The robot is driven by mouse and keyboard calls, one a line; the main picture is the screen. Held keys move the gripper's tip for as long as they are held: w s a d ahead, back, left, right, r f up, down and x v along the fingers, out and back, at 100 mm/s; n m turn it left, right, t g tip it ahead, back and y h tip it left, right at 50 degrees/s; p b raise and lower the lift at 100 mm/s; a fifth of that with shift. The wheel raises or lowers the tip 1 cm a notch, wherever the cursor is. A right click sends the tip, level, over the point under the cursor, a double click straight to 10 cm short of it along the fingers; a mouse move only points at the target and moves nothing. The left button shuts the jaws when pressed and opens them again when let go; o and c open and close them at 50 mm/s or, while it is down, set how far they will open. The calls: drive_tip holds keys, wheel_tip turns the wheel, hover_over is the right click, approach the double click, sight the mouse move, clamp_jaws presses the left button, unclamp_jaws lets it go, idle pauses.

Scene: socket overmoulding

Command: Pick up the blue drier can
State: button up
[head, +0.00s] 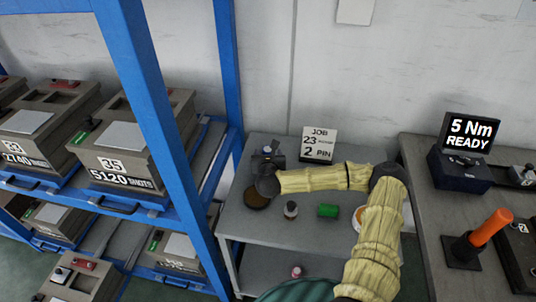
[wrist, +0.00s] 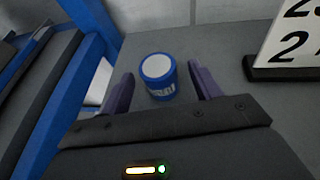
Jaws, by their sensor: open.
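The blue drier can (wrist: 161,86), with a pale round lid and a white printed label, stands upright on the grey surface in the wrist view. My gripper (wrist: 161,75) is open, with one purple finger on each side of the can. In the head view my gripper (head: 267,160) is over the back left of the small grey table (head: 258,228). It hides most or all of the can there.
A JOB 23 sign (head: 319,145) stands behind my forearm. A blue rack (head: 165,130) of moulds stands close on the left. A 5 Nm unit (head: 462,168) sits on the right bench.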

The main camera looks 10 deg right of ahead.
sight(268, 152)
idle(0.3)
drive_tip(key=c, duration=1.1)
wheel_tip(268, 152, up, 10)
drive_tip(key=shift+r+p, duration=0.1)
drive_tip(key=shift+p, duration=0.3)
